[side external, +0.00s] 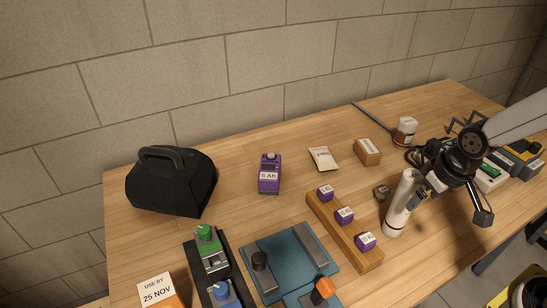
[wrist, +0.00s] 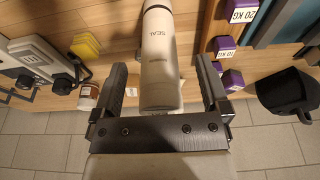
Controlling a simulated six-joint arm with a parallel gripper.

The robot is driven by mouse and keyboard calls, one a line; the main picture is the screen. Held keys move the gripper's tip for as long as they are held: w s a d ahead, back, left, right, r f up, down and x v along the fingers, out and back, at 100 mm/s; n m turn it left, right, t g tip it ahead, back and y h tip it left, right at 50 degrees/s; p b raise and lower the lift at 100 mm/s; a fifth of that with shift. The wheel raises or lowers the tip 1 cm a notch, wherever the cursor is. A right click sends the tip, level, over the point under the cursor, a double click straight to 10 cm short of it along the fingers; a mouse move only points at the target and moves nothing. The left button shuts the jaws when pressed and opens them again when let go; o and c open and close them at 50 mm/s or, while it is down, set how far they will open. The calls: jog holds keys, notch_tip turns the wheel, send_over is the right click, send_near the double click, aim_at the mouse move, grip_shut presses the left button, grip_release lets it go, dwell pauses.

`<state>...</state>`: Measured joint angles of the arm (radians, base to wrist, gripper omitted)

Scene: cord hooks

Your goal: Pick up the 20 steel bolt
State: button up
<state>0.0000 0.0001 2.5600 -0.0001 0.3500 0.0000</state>
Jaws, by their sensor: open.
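I cannot make out a thing that is clearly a 20 steel bolt. A small dark grey piece (side external: 382,191) lies on the table just left of a white cylinder in the side view; it is too small to identify. The upright white cylinder (side external: 402,205) has dark lettering that begins "SEAL" in the wrist view (wrist: 160,50). My gripper (wrist: 162,68) is open, with the cylinder showing between its two black fingers and gaps on both sides.
A wooden bar (side external: 322,213) and teal plate (side external: 275,245) lie left of the cylinder. A small carton (side external: 367,151), white packet (side external: 323,158), purple device (side external: 269,175) and black bag (side external: 172,182) stand farther back. Yellow and white devices (side external: 490,178) crowd the right.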

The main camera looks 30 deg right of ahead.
jog(key=shift+r, duration=0.1)
jog(key=w+r+v, duration=0.1)
jog(key=w+v, duration=0.1)
jog(key=v, duration=0.9)
jog(key=w+d+f+m+t+y, duration=0.1)
jog(key=w+d+m+t+y, duration=0.3)
jog(key=m, duration=1.1)
jog(key=w+d+f+m+t+y, duration=0.1)
jog(key=w+d+m+t+y, duration=0.3)
jog(key=m, duration=1.1)
jog(key=t+h, duration=0.1)
jog(key=h, duration=0.1)
send_near(382, 194)
jog(key=w+f, duration=0.1)
jog(key=w+d+f, duration=0.1)
jog(key=shift+w+f, duration=0.3)
jog(key=shift+w, duration=0.1)
